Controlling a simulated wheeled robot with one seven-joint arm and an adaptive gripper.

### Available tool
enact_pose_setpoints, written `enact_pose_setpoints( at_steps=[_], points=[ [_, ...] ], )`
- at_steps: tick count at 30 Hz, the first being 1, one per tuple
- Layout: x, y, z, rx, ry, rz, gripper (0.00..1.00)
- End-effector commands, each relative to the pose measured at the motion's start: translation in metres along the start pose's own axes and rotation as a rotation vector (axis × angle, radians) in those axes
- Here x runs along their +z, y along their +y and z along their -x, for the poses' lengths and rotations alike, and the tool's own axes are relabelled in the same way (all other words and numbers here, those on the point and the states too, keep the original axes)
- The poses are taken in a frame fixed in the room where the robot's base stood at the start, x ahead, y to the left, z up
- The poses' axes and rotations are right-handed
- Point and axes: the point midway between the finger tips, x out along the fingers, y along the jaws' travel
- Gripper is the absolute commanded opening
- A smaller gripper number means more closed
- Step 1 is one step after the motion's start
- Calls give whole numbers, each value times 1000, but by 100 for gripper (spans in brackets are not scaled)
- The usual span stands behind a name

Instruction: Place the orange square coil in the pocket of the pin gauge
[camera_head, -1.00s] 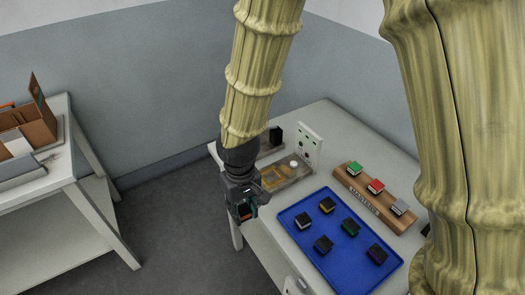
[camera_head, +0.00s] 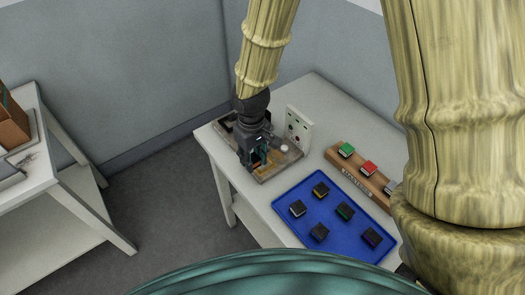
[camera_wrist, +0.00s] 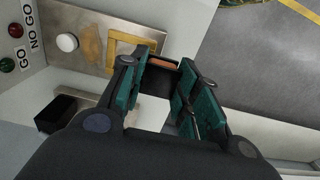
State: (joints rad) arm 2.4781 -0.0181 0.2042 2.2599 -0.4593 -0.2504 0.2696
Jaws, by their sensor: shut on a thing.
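My gripper (camera_head: 258,162) is shut on a dark square block with an orange face, the orange square coil (camera_wrist: 162,63), seen between the teal finger pads in the wrist view (camera_wrist: 167,78). In the head view the fingers mostly hide the coil. The pin gauge (camera_head: 290,157) is a metal-topped base on the table's far left corner. Its yellow square pocket frame (camera_wrist: 112,58) lies just left of the fingers in the wrist view. The gripper stands over or beside the pocket's near side in the head view. I cannot tell the coil's height above the gauge.
An upright white panel (camera_head: 299,127) with GO and NO GO lights stands behind the gauge, near a white button (camera_wrist: 67,42). A black open box (camera_wrist: 62,112) is beside it. A blue tray (camera_head: 283,222) holds several dark blocks. A wooden rack (camera_head: 372,186) holds coloured blocks.

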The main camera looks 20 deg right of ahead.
Motion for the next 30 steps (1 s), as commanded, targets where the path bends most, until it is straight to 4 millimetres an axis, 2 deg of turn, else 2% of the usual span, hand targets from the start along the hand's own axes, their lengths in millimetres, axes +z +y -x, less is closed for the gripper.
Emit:
enact_pose_setpoints(
  at_steps=[3, 9, 14, 24, 30],
  points=[
    [-8, 22, 0, -2, 0, -4, 4],
    [-15, 42, -3, -1, 0, -2, 4],
    [-15, 44, -7, 0, -1, -1, 4],
    [-15, 44, -33, 1, -3, -1, 4],
    [-16, 44, -40, 0, 1, -1, 4]
  ],
)
